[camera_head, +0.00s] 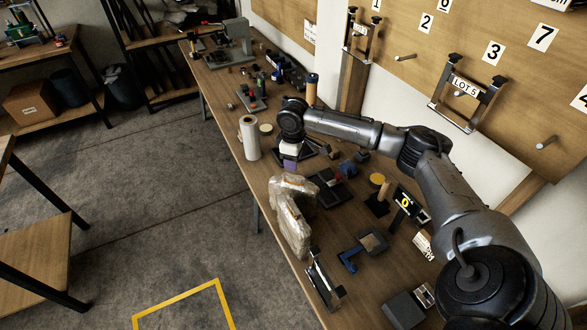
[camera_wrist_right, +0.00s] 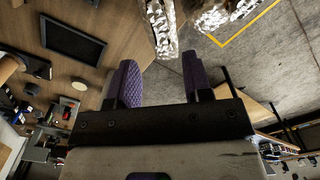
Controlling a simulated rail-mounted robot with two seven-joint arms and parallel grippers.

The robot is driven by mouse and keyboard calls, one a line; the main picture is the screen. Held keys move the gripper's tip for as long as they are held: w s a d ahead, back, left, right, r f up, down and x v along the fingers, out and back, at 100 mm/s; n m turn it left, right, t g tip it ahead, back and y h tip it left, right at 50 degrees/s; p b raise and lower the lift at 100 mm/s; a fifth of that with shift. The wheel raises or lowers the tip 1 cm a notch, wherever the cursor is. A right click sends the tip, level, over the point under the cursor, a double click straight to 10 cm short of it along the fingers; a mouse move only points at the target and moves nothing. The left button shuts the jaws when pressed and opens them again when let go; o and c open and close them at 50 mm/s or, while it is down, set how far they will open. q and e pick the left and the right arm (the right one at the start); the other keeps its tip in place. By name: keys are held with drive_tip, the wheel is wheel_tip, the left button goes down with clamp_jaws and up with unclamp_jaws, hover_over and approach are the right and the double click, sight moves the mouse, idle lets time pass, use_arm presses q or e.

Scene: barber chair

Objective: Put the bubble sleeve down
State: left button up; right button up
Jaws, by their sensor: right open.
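The bubble sleeve (camera_head: 291,222) is a pale, crinkled, translucent wrap in a bent shape. It rests on the wooden workbench (camera_head: 262,185) near its left edge. In the right wrist view its shiny crinkled parts (camera_wrist_right: 161,28) show at the top, beyond the fingers. My right gripper (camera_head: 290,164) points down over the bench, just behind the sleeve in the head view. Its purple padded fingers (camera_wrist_right: 161,78) are apart with nothing between them, and the sleeve lies clear of them. My left gripper is in neither view.
A white roll (camera_head: 249,138) stands left of my right gripper. A dark tray (camera_head: 329,187), a blue-handled tool (camera_head: 361,250) and a metal holder (camera_head: 324,282) lie around the sleeve. Numbered boards with hooks line the wall. The floor left of the bench is open, with yellow tape (camera_head: 178,302).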

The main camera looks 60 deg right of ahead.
drive_tip(key=shift+r, duration=1.8)
